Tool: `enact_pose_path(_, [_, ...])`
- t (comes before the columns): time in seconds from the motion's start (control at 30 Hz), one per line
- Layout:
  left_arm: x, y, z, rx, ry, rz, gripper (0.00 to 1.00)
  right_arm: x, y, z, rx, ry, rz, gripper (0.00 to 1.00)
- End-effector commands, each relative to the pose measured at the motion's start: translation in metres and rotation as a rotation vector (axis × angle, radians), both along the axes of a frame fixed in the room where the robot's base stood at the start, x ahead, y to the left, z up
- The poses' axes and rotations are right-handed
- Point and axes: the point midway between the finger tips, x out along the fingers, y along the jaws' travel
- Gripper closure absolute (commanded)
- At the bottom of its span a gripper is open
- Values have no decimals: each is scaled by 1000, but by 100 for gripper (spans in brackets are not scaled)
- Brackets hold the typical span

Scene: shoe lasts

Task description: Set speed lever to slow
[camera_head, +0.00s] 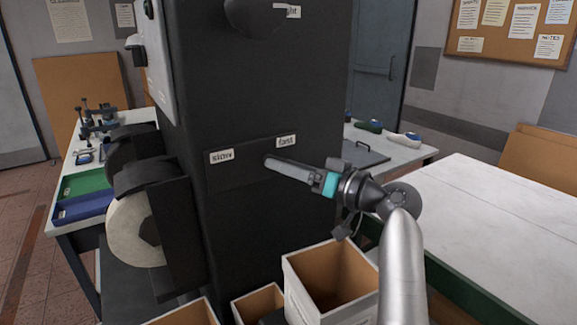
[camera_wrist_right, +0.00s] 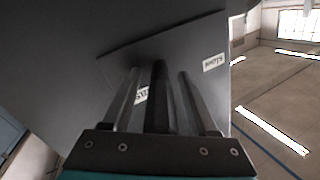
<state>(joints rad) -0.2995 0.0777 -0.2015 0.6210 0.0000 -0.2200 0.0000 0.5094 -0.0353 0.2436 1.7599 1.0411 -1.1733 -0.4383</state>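The dark speed lever (camera_wrist_right: 158,95) sticks out from the black machine (camera_head: 265,85) in the right wrist view. The "slow" label (camera_head: 221,156) is on the left of the machine's front and the "fast" label (camera_head: 286,141) is on the right. Both show in the wrist view, "slow" (camera_wrist_right: 213,62) clear and "fast" (camera_wrist_right: 142,95) partly behind a finger. My right gripper (camera_head: 268,162) is at the panel just below "fast". Its fingers (camera_wrist_right: 157,78) stand either side of the lever with visible gaps. The gripper hides most of the lever in the head view. My left gripper is not in view.
Open boxes (camera_head: 290,275) stand below my right arm. A grinding wheel (camera_head: 136,232) juts from the machine's left side. A pale table (camera_head: 500,220) is at the right. A workbench (camera_head: 429,152) with shoe lasts stands behind the machine.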

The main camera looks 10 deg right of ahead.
Motion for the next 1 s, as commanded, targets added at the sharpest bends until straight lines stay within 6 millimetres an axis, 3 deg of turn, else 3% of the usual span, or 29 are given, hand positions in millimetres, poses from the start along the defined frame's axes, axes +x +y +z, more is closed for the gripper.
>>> enact_pose_path(0.07, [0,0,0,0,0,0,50,0,0,0,0,0,0,51])
enact_pose_path(0.5, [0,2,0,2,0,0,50,0,0,0,0,0,0,100])
enact_pose_path(1.0, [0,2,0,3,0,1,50,0,-1,0,1,1,0,100])
